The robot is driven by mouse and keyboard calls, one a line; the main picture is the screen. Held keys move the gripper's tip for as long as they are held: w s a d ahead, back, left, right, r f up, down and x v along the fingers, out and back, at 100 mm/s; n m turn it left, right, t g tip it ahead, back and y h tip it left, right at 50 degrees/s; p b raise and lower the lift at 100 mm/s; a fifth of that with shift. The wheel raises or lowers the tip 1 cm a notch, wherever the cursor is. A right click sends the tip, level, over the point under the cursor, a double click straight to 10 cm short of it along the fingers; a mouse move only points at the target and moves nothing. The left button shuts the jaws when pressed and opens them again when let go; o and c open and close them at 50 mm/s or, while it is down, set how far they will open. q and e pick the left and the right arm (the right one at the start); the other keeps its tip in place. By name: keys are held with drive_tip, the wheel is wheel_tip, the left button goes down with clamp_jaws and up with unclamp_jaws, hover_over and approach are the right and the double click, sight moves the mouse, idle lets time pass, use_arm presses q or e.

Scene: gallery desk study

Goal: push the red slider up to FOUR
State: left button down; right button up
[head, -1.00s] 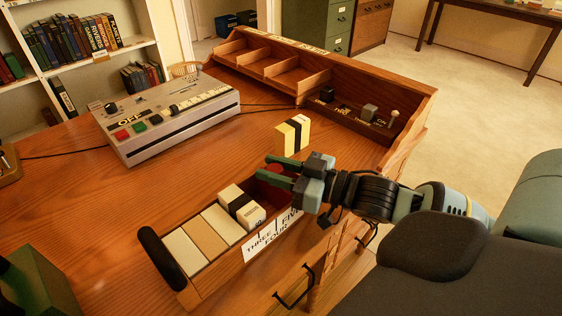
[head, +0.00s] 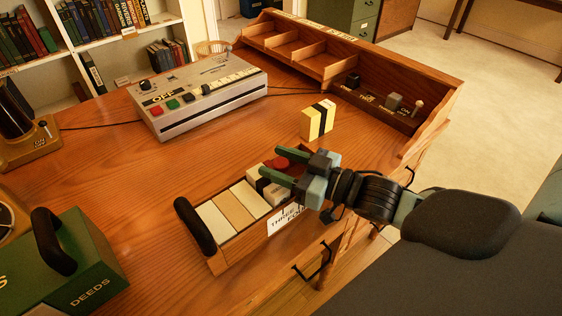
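The red slider (head: 281,162) shows as a small rounded red piece at the far end of a wooden card box on the desk. My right gripper (head: 270,162) reaches in from the right, low over the box. Its two green fingers are apart, one on each side of the red piece. I cannot tell whether they touch it. A cream block with a black band (head: 269,187) sits beside the nearer fingertip, behind cream and tan blocks (head: 232,208). The white label (head: 284,219) reads THREE and FOUR; its right part is hidden by my gripper. My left gripper is out of view.
A yellow, black and white block (head: 318,120) stands behind my gripper. A grey console (head: 200,92) with buttons is at the back left, an open wooden organiser (head: 398,75) at the back right. A green DEEDS box (head: 75,270) is at the front left. The desk between is clear.

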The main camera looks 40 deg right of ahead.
drive_tip(key=shift+s, duration=0.1)
drive_tip(key=shift+s+d, duration=0.15)
drive_tip(key=v, duration=0.7)
idle(0.3)
drive_tip(key=shift+s, duration=0.15)
idle(0.4)
